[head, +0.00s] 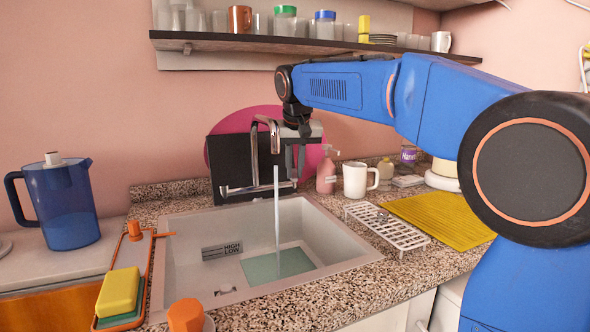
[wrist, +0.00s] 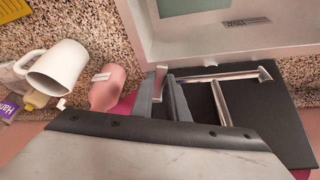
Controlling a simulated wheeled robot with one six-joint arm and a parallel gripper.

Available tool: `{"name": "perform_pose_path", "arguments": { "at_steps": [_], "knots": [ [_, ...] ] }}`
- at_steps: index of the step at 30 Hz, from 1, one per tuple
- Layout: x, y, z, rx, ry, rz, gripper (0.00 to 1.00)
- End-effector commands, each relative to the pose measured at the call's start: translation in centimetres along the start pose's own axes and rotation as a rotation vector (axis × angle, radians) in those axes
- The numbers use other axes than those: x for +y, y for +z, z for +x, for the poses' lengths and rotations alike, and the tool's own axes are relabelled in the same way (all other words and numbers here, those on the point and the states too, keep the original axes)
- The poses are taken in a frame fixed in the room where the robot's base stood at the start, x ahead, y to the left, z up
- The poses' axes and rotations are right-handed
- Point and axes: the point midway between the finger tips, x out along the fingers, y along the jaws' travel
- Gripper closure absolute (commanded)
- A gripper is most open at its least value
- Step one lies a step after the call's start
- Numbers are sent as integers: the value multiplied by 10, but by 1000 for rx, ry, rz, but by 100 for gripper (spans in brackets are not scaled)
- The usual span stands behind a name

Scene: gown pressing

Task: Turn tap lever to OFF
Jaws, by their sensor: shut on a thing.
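The chrome tap (head: 254,150) stands at the back of the sink, with a tall curved spout and a horizontal body. A stream of water (head: 277,215) runs from it into the basin. My gripper (head: 295,172) points down at the right end of the tap and is shut on the tap lever. In the wrist view, the metal tap lever (wrist: 159,82) shows between the dark fingers of my gripper (wrist: 165,100). The spout (wrist: 221,102) lies to their right. The lever is mostly hidden by my fingers in the head view.
A pink soap bottle (head: 326,172) and white mug (head: 356,180) stand close to the right of my gripper. A white rack (head: 386,226) and yellow mat (head: 440,218) lie further right. A blue jug (head: 62,205) stands left. A shelf (head: 310,46) hangs above.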

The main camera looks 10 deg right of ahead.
Motion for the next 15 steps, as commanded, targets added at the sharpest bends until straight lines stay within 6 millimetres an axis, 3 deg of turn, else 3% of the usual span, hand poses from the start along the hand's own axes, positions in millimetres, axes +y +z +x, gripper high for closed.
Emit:
{"name": "perform_pose_path", "arguments": {
  "at_steps": [1, 2, 4, 15],
  "knots": [
    [0, 0, 0, 1, 0, 0, 100],
    [0, 0, 0, 1, 0, 0, 84],
    [0, 0, 0, 1, 0, 0, 67],
    [1, 0, 0, 0, -4, -8, 67]
  ]
}}
